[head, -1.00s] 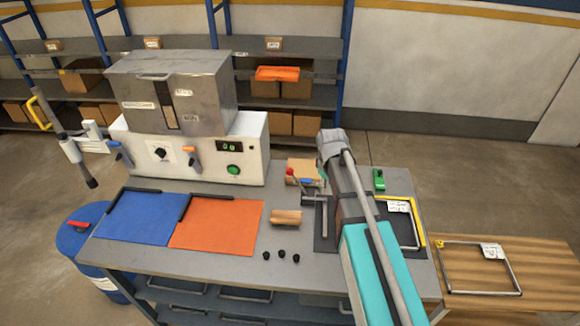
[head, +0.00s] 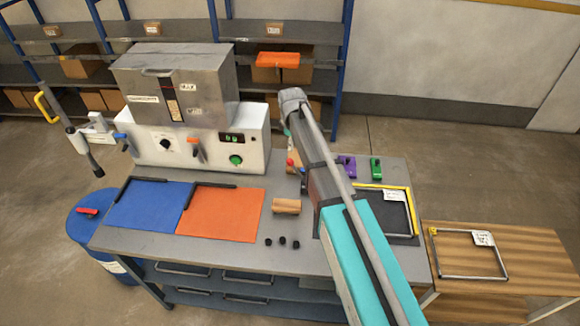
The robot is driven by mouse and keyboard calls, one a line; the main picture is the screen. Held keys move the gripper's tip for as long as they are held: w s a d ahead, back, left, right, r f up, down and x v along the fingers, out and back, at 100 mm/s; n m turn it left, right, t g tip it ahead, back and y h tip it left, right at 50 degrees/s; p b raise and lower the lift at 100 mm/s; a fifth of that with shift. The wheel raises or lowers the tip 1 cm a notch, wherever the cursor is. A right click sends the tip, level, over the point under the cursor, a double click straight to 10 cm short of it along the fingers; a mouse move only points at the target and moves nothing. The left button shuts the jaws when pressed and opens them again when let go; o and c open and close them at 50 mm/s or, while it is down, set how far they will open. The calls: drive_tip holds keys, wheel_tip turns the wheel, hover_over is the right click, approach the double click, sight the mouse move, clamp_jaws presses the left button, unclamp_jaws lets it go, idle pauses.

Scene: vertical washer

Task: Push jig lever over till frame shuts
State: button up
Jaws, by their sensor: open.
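The jig (head: 388,229) has a dark base at the right end of the grey bench. A thin frame with a yellow edge (head: 411,207) and a white label lies over it. I cannot tell whether this frame is open or shut. My arm crosses in front of the jig's left side and hides it, and I see no lever now. The wrist end of my arm is raised above the back of the bench. My gripper is hidden behind the arm, and I cannot make out its fingers.
A purple block (head: 346,166) and a green block (head: 376,169) stand behind the jig. A wooden block (head: 287,206) and several small black knobs lie left of my arm. Blue (head: 150,208) and orange (head: 222,213) mats lie farther left. A second frame (head: 444,256) lies on the wooden side table.

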sight(293, 165)
drive_tip(key=shift+f, duration=0.15)
drive_tip(key=f+b, duration=0.4)
drive_tip(key=w+f+b, duration=0.1)
drive_tip(key=f+b, duration=0.8)
drive_tip(key=shift+w+d+f+b, duration=0.15)
drive_tip(key=shift+f+b, duration=0.05)
drive_tip(key=shift+b, duration=0.1)
idle(0.4)
drive_tip(key=shift+c, duration=0.2)
